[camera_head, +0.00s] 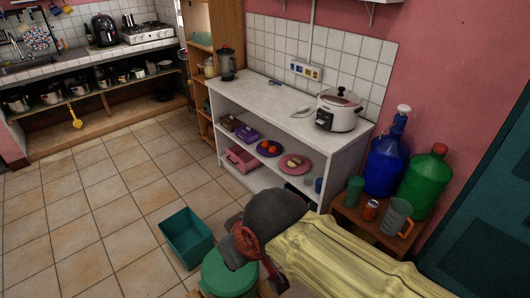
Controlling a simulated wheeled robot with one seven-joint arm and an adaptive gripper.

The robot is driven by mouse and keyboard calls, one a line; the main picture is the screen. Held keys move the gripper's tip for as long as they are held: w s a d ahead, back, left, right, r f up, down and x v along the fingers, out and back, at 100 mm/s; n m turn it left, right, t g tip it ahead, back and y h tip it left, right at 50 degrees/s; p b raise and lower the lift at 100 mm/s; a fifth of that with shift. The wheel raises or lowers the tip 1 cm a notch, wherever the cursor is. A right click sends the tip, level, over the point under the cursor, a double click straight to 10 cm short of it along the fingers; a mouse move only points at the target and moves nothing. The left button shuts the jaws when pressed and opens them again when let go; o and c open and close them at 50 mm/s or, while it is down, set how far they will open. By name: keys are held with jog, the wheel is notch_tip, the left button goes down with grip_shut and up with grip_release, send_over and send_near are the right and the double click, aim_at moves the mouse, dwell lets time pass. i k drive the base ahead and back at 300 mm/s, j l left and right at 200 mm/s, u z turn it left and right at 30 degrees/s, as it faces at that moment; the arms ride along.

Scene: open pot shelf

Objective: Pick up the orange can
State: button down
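The orange can (371,210) stands upright on a small low wooden table (349,218) at the right. It is between a green cup (353,190) on its left and a clear grey mug with an orange handle (395,216) on its right. Its upper part and side show, and nothing covers it. I cannot make out my gripper's fingers anywhere in the view, and nothing is touching the can.
Blue (385,165) and green (425,182) bottles stand behind the can. A white shelf (290,125) holds a rice cooker (339,110) and plates. A pale yellow ribbed shape (340,262) fills the foreground. A teal bin (187,238) stands on the floor; tiles left are clear.

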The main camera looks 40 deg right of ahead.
aim_at(372, 207)
jog(key=z, duration=2.3)
jog(key=i+u, duration=0.4)
jog(key=i, duration=0.05)
